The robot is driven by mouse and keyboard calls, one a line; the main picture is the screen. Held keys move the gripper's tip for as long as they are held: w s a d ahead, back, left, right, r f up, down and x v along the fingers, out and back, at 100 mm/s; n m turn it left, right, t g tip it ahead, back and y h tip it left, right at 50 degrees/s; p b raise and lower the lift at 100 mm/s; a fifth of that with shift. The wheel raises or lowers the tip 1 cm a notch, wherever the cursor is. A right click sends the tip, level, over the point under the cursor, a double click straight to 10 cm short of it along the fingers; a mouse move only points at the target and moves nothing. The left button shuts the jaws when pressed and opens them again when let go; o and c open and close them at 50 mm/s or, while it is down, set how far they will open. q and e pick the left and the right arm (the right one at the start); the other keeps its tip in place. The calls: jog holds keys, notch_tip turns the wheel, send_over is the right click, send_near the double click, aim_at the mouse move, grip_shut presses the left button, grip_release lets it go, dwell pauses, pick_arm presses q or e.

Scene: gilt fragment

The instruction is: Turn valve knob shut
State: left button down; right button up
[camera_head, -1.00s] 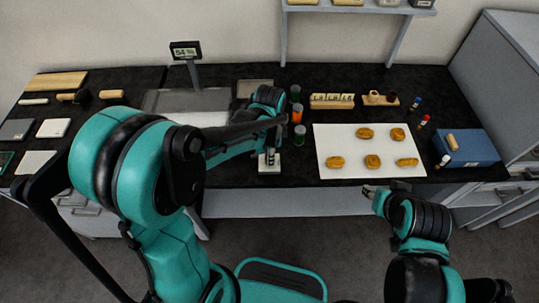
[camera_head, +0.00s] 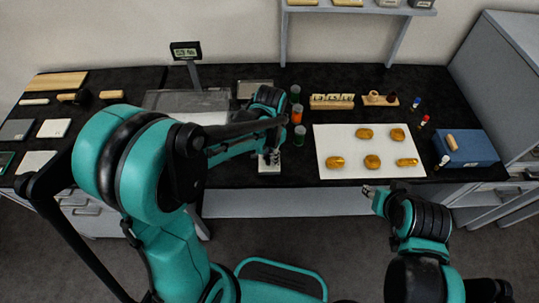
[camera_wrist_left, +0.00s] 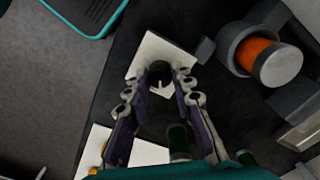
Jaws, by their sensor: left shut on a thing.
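The valve knob (camera_wrist_left: 160,73) is dark and round with a pale mark, on a white square plate (camera_wrist_left: 150,52). In the head view the plate (camera_head: 269,169) lies near the table's front edge, and my gripper mostly hides the knob. My left gripper (camera_wrist_left: 165,92) reaches down over the plate with a finger on each side of the knob, shut on it. It also shows in the head view (camera_head: 269,157). My right gripper (camera_head: 370,191) hangs in front of the table, away from the knob. Its fingers are too small to judge.
Green and orange-banded jars (camera_head: 298,114) stand close behind and right of the plate. A white board (camera_head: 340,130) with several golden pieces lies to the right. A scale display (camera_head: 186,50) and a blue box (camera_head: 468,148) stand farther off.

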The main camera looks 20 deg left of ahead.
pick_arm(q)
jog(key=n, duration=0.5)
jog(key=shift+n, duration=0.3)
jog(key=n, duration=0.5)
jog(key=shift+n, duration=0.4)
jog(key=c, duration=1.3)
grip_release()
notch_tip(320, 180, up, 12)
